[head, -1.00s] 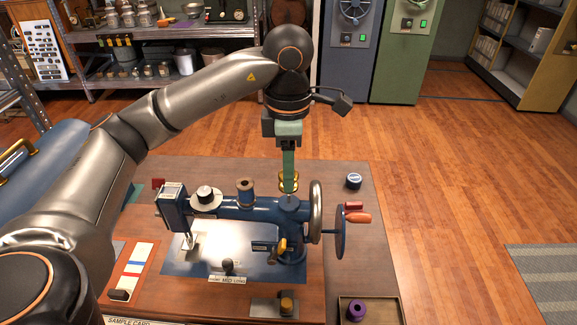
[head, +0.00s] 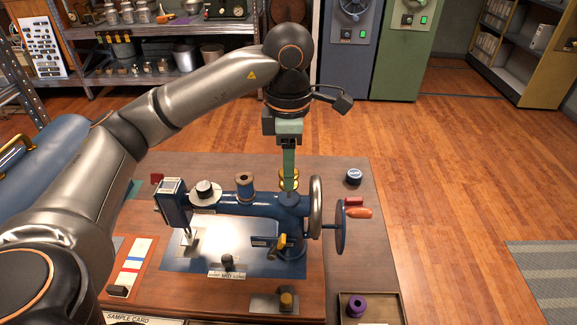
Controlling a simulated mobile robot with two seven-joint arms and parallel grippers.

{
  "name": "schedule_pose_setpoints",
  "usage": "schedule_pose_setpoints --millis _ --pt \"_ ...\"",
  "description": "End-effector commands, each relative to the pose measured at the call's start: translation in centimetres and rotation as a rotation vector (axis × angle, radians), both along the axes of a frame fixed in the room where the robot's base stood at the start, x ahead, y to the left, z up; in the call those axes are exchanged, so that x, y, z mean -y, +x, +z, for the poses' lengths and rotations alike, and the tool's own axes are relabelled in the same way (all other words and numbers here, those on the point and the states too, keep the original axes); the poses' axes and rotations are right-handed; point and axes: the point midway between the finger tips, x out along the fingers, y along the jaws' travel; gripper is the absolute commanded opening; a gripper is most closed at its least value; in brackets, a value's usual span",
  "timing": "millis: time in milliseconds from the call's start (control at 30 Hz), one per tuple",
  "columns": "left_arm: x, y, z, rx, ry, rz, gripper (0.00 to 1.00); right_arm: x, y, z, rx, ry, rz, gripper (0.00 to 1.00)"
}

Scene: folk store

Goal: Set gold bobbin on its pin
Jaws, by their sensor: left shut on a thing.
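The gold bobbin (head: 283,180) is between the green fingers of my left gripper (head: 289,184), which are shut on it. It is just above the right end of the blue sewing machine's top arm (head: 262,206), over a round blue boss (head: 290,199). The fingers hide part of the bobbin, and any pin under it is hidden. I cannot tell whether the bobbin touches the machine. My right gripper does not show.
A brown spool (head: 245,186) stands on the machine's top, left of the gripper. The handwheel (head: 316,206) and crank (head: 357,212) are close on the right. A tray (head: 374,296) holds a purple bobbin (head: 356,305).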

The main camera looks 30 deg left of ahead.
Motion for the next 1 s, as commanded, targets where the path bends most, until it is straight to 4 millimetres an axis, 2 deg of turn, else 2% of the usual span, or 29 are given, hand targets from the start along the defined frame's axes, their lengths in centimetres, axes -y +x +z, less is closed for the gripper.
schedule_pose_setpoints --millis 467,1000 --pt "0.0 0.0 -0.4 0.0 0.0 -0.001 0.12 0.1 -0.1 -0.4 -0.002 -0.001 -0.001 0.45" --pt "0.0 0.0 -1.9 0.0 0.0 -0.001 0.12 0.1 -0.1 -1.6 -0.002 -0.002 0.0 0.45"
